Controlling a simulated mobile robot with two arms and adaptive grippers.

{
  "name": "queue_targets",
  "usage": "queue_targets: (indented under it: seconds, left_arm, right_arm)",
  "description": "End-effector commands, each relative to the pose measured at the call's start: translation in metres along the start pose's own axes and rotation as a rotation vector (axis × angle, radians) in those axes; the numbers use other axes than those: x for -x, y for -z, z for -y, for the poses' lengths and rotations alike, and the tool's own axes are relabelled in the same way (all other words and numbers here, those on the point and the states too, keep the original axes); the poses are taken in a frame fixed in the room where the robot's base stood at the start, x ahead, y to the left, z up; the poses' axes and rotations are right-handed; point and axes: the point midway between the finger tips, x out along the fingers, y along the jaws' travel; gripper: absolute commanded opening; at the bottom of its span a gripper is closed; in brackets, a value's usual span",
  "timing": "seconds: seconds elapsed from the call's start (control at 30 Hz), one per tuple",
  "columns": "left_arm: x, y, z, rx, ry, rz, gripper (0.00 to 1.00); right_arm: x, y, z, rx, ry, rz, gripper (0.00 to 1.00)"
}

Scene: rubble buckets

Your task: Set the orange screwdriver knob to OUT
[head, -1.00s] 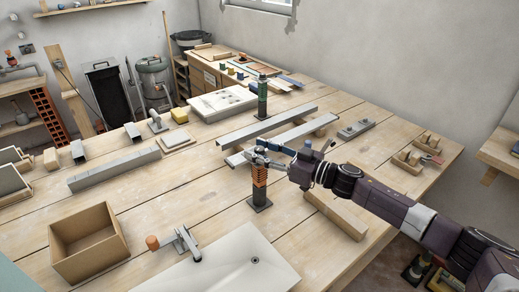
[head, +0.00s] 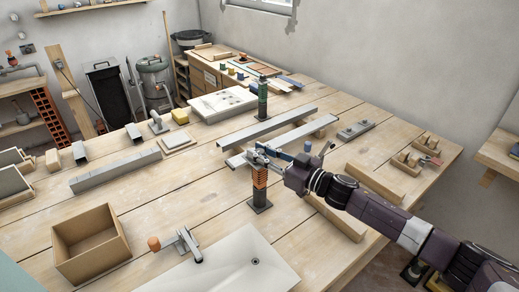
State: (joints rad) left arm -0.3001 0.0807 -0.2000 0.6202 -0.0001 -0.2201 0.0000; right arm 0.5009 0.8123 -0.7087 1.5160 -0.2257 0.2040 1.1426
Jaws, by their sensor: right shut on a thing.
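The orange screwdriver stand (head: 260,180) is an upright ribbed orange post on a dark square base, in the middle of the bench in the head view. My right gripper (head: 260,155) reaches in from the right and is shut at the top of this post. The fingers cover the knob, so its pointing direction and any OUT mark cannot be read. A blue strip (head: 277,154) shows beside the fingers; I cannot tell what it belongs to. My left gripper is not in view.
A similar green post (head: 262,100) stands behind. Grey metal bars (head: 268,128) lie just behind the gripper. Bare bench lies left of the post.

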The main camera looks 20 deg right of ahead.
Motion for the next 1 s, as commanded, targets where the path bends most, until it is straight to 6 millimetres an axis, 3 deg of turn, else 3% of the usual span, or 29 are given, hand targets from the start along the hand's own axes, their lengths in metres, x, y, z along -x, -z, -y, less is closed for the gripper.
queue_targets:
  seconds: [0.13, 0.33, 1.0]
  left_arm:
    - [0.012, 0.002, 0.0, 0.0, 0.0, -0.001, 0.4]
    - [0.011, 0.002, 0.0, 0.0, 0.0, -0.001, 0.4]
    - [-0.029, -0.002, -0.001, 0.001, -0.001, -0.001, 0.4]
  right_arm:
    - [0.001, -0.002, 0.004, -0.012, -0.117, 0.004, 0.0]
    - [0.0, -0.004, 0.004, -0.015, -0.289, 0.002, 0.0]
    - [0.0, -0.007, 0.001, -0.008, -0.685, 0.006, 0.0]
